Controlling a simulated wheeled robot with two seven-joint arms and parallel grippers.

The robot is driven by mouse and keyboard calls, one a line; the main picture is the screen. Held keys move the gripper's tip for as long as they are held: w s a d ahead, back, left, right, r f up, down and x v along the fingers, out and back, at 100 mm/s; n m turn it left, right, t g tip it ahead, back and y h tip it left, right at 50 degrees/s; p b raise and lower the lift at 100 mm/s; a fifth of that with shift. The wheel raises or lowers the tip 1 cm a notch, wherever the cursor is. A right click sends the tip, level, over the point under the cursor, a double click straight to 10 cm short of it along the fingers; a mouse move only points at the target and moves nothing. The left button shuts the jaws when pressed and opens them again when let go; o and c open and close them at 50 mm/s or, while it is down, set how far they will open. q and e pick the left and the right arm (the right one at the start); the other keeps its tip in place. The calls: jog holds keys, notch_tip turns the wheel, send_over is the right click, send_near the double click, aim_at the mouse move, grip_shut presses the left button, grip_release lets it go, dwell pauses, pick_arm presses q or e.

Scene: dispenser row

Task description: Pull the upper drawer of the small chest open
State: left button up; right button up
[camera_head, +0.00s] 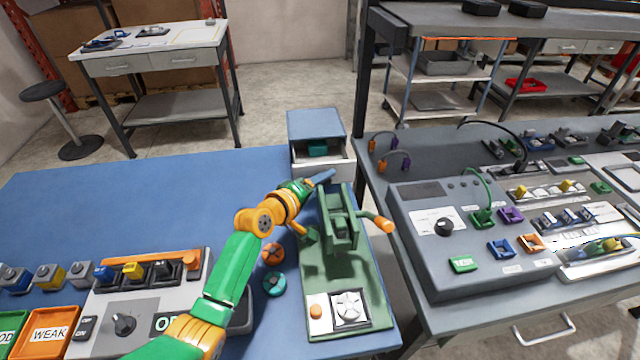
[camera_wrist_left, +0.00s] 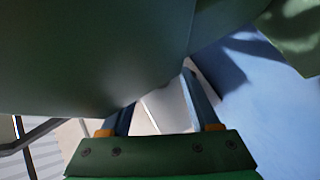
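The small chest (camera_head: 316,122) has a blue top and stands at the far right corner of the blue table. Its upper drawer (camera_head: 334,168) appears partly out toward me, with a teal thing (camera_head: 317,148) showing inside. My left gripper (camera_head: 326,175) is right at the drawer's front, behind the green press. In the left wrist view, the fingers (camera_wrist_left: 160,95) are apart, with a pale grey surface showing between and beyond them. The handle is hidden, so contact with it cannot be told. My right gripper is not in view.
The green press (camera_head: 340,230) with an orange-tipped lever (camera_head: 378,222) stands close beside my left gripper; a dark green mass fills the top of the wrist view. Orange and teal round parts (camera_head: 274,268) lie by my forearm. The blue table (camera_head: 120,200) is clear at back left.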

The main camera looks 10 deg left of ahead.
pick_arm(q)
jog(key=v, duration=0.7)
dwell(0.3)
jog(key=shift+s, duration=0.1)
dwell(0.3)
